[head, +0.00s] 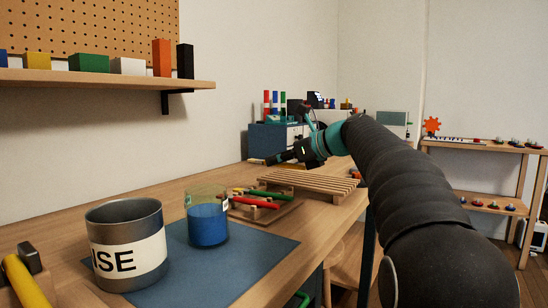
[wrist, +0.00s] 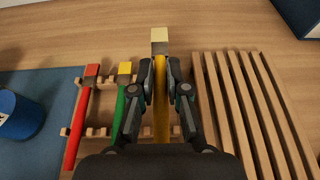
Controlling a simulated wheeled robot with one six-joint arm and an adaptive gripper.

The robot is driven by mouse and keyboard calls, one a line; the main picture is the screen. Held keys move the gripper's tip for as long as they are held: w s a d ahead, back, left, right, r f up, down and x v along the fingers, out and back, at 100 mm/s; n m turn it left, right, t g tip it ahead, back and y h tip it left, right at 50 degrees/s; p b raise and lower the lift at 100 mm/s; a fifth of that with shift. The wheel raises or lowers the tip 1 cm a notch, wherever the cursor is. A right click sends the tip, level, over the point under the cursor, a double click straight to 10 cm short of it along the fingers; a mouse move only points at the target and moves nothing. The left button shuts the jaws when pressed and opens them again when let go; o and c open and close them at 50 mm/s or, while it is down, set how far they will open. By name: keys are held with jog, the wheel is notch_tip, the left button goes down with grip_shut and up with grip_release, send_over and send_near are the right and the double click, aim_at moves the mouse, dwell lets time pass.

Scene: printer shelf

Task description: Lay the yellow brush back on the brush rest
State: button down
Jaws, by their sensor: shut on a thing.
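The yellow brush (wrist: 160,88), with a yellow handle and a pale tip, is between the fingers of my gripper (wrist: 160,85) in the wrist view. My gripper is shut on its handle, with the tip pointing away. The wooden brush rest (wrist: 105,82) is below and to the left, and its right end is partly hidden by my gripper. A red brush (wrist: 82,115) and a green brush (wrist: 125,112) lie on it side by side. In the head view my gripper (head: 276,158) is beyond and above the brush rest (head: 284,212); the gap to it is hard to judge.
A slatted wooden rack (wrist: 250,110) stands just right of my gripper. A glass of blue liquid (head: 207,222) and a metal can (head: 125,245) stand on a blue mat (head: 235,270) nearer me. A blue box (head: 268,138) stands at the back.

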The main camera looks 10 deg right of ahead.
jog(key=shift+r+p, duration=0.25)
jog(key=shift+p, duration=0.55)
jog(key=shift+s+f+b, duration=0.1)
jog(key=shift+f+b, duration=1.2)
jog(key=shift+f, duration=1.05)
jog(key=shift+p, duration=0.45)
jog(key=shift+f, duration=1.3)
jog(key=c, duration=1.1)
grip_release()
jog(key=shift+r, duration=0.15)
